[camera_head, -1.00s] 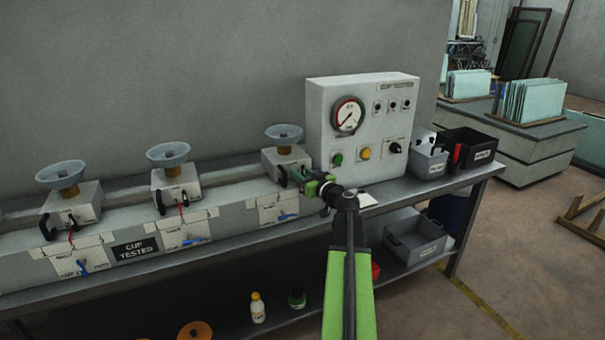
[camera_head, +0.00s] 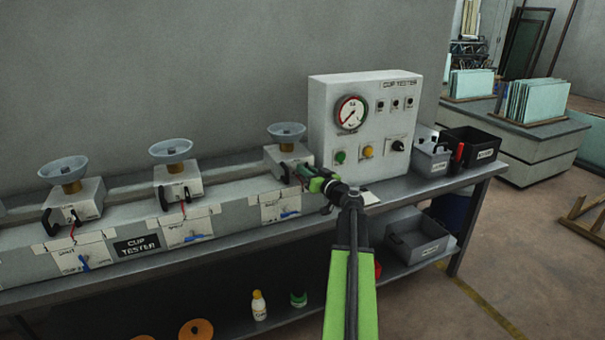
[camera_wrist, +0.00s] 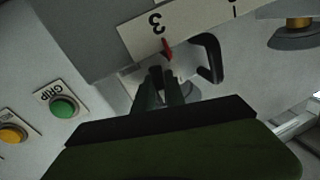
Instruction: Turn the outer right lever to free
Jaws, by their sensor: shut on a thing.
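The outer right cup unit (camera_head: 277,163) stands on the bench beside the white control box, with a grey cup (camera_head: 286,130) on top. My gripper (camera_head: 307,173) is at this unit's front right side and covers most of its lever. In the wrist view my gripper (camera_wrist: 163,84) is closed around the lever, whose red tip (camera_wrist: 168,49) shows just past the fingertips, below a plate marked 3. The lever's grasped part is hidden between the fingers. A black handle (camera_wrist: 209,57) stands beside the lever, apart from the fingers.
The control box (camera_head: 363,118) with gauge and buttons is close on the right. A green button (camera_wrist: 63,107) shows in the wrist view. Two similar units, middle (camera_head: 176,181) and left (camera_head: 77,201), stand leftward. Bins (camera_head: 430,158) sit at the bench's right end.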

